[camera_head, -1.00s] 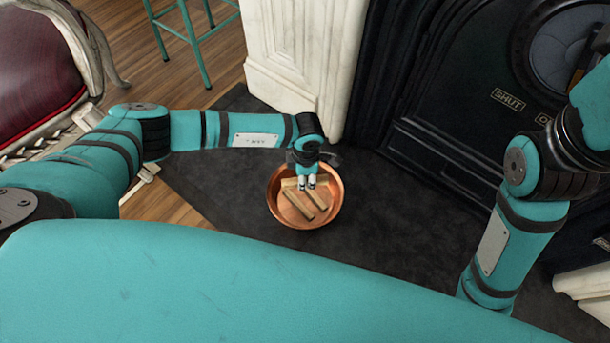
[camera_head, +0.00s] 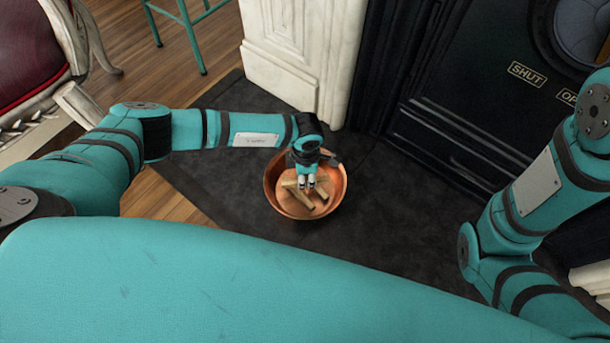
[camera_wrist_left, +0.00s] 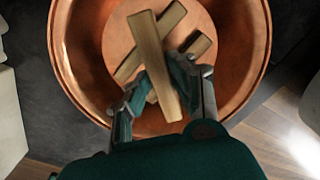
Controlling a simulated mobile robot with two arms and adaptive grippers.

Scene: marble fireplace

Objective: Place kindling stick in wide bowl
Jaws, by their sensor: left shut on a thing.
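The wide bowl (camera_head: 336,198) is a round copper bowl on the dark hearth, upright; its wall also shows in the left wrist view (camera_wrist_left: 80,70). My left gripper (camera_head: 307,184) reaches down inside the bowl's rim. In the left wrist view its fingers (camera_wrist_left: 158,76) are shut on a pale kindling stick (camera_wrist_left: 149,45). Other kindling sticks lie crossed below it on the bowl's floor, one showing at its upper right end (camera_wrist_left: 171,18), another end farther right (camera_wrist_left: 201,46). Whether the held stick touches them is unclear. My right gripper is out of view.
A white marble fireplace pillar (camera_head: 295,60) and the black stove front (camera_head: 465,110) stand behind the bowl. A red upholstered chair (camera_head: 30,55) is at upper left, with a teal stool (camera_head: 190,35) beyond. Dark hearth (camera_head: 390,225) is clear right of the bowl.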

